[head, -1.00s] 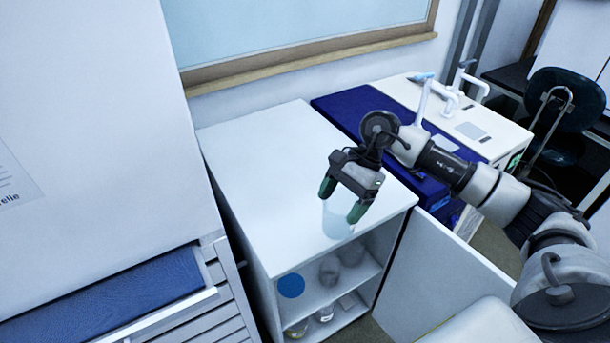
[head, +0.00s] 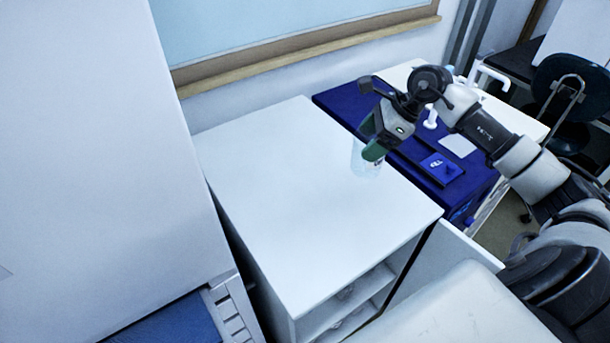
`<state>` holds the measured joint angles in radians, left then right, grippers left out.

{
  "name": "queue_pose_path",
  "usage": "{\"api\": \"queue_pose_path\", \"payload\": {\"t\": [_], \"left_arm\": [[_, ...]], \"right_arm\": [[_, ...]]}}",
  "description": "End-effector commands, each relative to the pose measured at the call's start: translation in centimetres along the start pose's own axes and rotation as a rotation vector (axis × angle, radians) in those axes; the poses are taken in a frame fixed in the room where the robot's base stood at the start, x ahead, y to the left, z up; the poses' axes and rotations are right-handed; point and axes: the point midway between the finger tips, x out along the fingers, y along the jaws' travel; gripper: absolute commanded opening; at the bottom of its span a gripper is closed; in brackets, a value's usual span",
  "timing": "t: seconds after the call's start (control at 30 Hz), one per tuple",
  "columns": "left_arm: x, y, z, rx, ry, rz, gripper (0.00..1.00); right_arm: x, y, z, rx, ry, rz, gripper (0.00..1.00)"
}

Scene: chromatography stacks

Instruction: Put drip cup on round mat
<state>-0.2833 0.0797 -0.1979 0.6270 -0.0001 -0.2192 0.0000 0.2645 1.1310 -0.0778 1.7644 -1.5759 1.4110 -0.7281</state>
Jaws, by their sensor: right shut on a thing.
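The drip cup (head: 364,164) is a pale, see-through cup. My right gripper (head: 371,140) is shut on it, with its dark green fingers at the cup's sides. In the picture the cup overlaps the right edge of the white cabinet top, beside the blue surface; I cannot tell whether it touches the top. No round mat shows in the head view now. My left gripper is not in view.
The white cabinet top (head: 290,190) is bare. Its open shelves (head: 350,305) show only partly at the front. A blue bench surface (head: 415,165) with a small labelled blue block (head: 442,167) lies to the right. A tall white unit (head: 90,150) stands at left.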

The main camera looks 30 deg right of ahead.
Motion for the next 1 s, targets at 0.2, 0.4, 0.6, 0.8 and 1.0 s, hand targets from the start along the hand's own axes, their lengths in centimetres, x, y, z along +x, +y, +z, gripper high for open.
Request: {"api": "queue_pose_path", "payload": {"t": [0.2, 0.4, 0.6, 0.8, 1.0], "left_arm": [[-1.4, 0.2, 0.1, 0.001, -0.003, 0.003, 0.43], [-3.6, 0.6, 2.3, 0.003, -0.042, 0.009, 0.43], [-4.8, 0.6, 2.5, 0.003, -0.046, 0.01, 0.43], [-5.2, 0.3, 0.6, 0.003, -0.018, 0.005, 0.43], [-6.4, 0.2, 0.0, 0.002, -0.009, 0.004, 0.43]], "right_arm": [[2.2, 0.6, 1.6, 0.001, -0.005, 0.005, 0.43], [6.9, 1.7, 4.0, 0.001, -0.007, 0.006, 0.43], [10.8, 2.4, 5.5, 0.003, -0.003, 0.003, 0.43], [12.4, 2.7, 5.6, 0.004, 0.0, 0.002, 0.43], [14.8, 2.7, 4.0, 0.005, -0.001, 0.002, 0.43]]}}
